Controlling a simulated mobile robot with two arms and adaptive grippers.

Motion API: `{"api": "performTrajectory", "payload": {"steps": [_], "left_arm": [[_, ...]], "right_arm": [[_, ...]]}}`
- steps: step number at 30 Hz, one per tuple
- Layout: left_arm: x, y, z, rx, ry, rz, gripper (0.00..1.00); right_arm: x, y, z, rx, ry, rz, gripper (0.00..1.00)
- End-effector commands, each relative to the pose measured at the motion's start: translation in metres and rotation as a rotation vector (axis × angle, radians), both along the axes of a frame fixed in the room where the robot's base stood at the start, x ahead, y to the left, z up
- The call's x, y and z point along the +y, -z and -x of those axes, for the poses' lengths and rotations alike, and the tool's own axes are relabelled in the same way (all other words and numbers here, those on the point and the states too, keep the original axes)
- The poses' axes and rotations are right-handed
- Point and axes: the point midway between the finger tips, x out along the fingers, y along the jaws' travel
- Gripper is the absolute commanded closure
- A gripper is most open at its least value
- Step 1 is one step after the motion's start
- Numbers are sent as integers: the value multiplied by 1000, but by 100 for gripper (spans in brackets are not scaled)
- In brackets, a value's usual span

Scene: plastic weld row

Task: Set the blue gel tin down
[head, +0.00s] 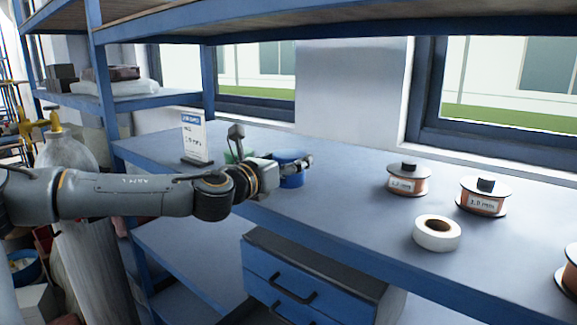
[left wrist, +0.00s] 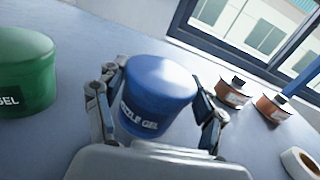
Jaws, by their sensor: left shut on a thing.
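The blue gel tin (left wrist: 158,92) has "NOZZLE GEL" lettering on its side and sits between the fingers of my left gripper (left wrist: 160,115) in the left wrist view. In the head view the tin (head: 290,168) is at the bench top, partly covered by my left gripper (head: 302,165), which is shut on it. It is close to the bench surface; I cannot tell whether its base touches. My right gripper is not in view.
A green gel tin (left wrist: 22,72) stands left of the blue one. A sign (head: 194,138) stands behind on the blue bench (head: 345,190). Wire spools (head: 408,180) (head: 484,196) and a white tape roll (head: 437,233) are to the right. Bench between tin and spools is clear.

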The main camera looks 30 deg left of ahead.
Motion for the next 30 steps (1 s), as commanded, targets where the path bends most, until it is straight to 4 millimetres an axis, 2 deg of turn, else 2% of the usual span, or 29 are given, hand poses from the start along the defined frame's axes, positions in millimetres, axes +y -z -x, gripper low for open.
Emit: {"api": "performTrajectory", "payload": {"steps": [3,16,17,20,30], "left_arm": [[0,12,0,-2,0,0,75],[0,18,1,-5,0,-1,75],[0,19,1,-2,0,-1,29],[0,18,1,-2,0,0,8],[0,17,1,-2,0,-1,8]], "right_arm": [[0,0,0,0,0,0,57],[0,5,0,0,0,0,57],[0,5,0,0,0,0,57],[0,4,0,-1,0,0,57],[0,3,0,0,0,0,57]]}}
